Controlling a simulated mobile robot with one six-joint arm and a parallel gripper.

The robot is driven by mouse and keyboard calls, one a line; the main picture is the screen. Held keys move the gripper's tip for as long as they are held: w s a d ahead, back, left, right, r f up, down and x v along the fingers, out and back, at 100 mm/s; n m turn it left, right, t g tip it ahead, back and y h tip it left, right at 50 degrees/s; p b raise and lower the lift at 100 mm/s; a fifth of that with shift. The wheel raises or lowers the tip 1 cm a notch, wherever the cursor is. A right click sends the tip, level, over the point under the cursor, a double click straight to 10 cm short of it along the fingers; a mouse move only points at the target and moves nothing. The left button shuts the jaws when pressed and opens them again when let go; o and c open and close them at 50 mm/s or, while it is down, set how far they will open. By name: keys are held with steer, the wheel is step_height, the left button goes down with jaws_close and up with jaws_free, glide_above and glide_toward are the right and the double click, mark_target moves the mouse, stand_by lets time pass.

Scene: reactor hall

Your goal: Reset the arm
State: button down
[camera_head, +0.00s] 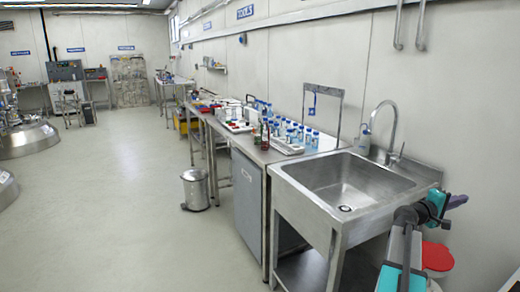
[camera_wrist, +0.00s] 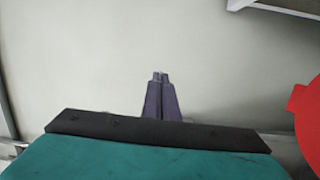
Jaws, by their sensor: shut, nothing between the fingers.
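My gripper (camera_wrist: 160,76) shows in the wrist view as two dark purple fingers lying together, shut and empty, in front of a plain pale surface. In the head view my gripper (camera_head: 457,201) is at the lower right, beyond the right side of the sink, pointing towards the wall. My arm comes up from the bottom right corner with teal and dark grey parts. The gripper holds nothing.
A steel sink (camera_head: 347,180) stands close left of my arm. A red lid (camera_head: 437,256) is below the arm and shows at right in the wrist view (camera_wrist: 308,115). Blue-capped bottles (camera_head: 290,130) stand on the bench. A bin (camera_head: 195,188) stands on open floor (camera_head: 110,200).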

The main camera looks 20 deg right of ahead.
steer(key=w+a+f+t+y, duration=0.15)
steer(key=w+a+f, duration=0.25)
steer(key=a+f, duration=0.55)
steer(key=w+a+f+y, duration=0.35)
steer(key=a+f, duration=0.25)
steer(key=f, duration=0.6)
steer(key=w+a+f+t+y, duration=0.1)
steer(key=w+a+f+y, duration=0.1)
steer(key=w+a+f, duration=0.55)
steer(key=s+a+f+n+y+p, duration=0.1)
steer(key=s+a+f+y, duration=0.2)
steer(key=a+f, duration=1.1)
steer(key=s+a+f+g+y, duration=0.1)
steer(key=s+a+f+y, duration=0.15)
steer(key=a+f, duration=0.55)
steer(key=s+a+f+g+y, duration=0.15)
steer(key=s+a+f, duration=0.25)
steer(key=a, duration=0.8)
steer(key=s+a+f+g+y, duration=0.1)
steer(key=s+a+f+y, duration=0.1)
steer(key=s+a, duration=0.6)
steer(key=s+a+f+n+g+y+p, duration=0.1)
steer(key=s+a+f, duration=0.3)
steer(key=s+a, duration=0.4)
steer(key=a+g+y, duration=0.1)
steer(key=a, duration=0.2)
steer(key=shift+s+a, duration=0.3)
steer(key=shift+s, duration=0.05)
steer(key=shift+f, duration=0.1)
